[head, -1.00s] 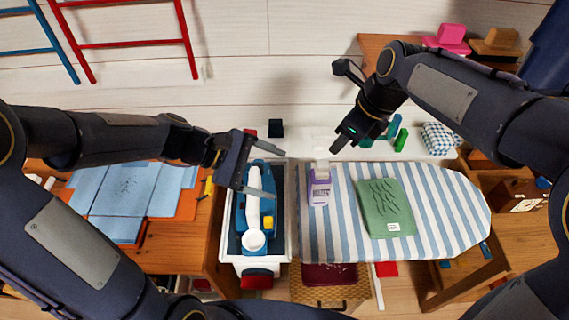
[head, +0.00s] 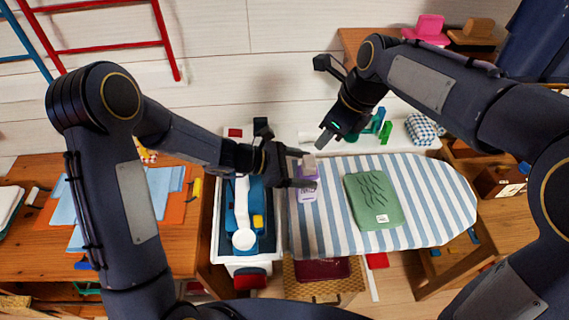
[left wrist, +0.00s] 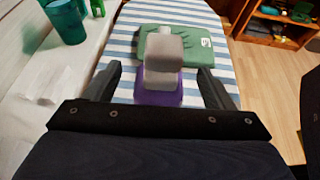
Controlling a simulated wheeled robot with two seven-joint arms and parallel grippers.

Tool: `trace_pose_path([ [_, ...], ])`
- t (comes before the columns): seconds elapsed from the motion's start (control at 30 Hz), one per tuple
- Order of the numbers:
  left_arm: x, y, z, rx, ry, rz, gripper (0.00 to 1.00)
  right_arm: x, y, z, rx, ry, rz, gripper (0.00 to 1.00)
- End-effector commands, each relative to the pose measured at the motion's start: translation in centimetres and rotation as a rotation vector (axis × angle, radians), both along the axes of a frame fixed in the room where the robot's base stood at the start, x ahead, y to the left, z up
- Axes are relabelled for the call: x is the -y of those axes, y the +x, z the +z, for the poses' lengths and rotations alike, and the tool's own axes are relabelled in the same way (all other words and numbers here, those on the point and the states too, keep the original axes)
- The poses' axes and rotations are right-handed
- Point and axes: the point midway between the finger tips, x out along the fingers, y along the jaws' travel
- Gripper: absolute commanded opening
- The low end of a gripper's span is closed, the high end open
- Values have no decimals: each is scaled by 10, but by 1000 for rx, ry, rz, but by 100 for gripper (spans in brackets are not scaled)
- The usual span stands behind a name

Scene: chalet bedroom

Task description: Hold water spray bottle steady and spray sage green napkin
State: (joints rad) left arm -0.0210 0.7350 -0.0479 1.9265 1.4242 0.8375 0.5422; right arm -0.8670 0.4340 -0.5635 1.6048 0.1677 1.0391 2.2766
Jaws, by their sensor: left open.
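The water spray bottle (head: 307,187), purple with a pale label and a grey-white head, stands at the left end of the striped ironing board (head: 434,190). The sage green napkin (head: 372,203) lies folded on the board, right of the bottle, with dark wrinkle marks and a white tag. My left gripper (head: 303,169) is open at the bottle. In the left wrist view, the bottle's head (left wrist: 162,60) is between the spread fingers, with gaps on both sides and the napkin (left wrist: 205,50) beyond. My right gripper (head: 328,137) hangs above the board's back edge; its finger opening is unclear.
A white bin (head: 218,232) with a blue-and-white item stands left of the board. Green items (head: 385,130) and a checked cloth (head: 424,128) are on the white ledge behind. A wooden desk (head: 163,252) with blue sheets is at left.

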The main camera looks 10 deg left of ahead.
Motion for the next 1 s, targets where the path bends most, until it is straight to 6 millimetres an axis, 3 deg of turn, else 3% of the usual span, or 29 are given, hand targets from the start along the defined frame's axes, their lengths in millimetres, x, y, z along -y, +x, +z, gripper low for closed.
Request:
trace_pose_path([
  [0.23, 27, 6, -11, 1, -1, -1, 76, 0, 0, 0, 0, 0, 0, 36],
  [0.6, 31, 8, -13, 2, 0, -1, 76, 0, 0, 0, 0, 0, 0, 36],
  [1.0, 31, 7, -13, 1, 0, 0, 25, 0, 0, 0, 0, 0, 0, 36],
])
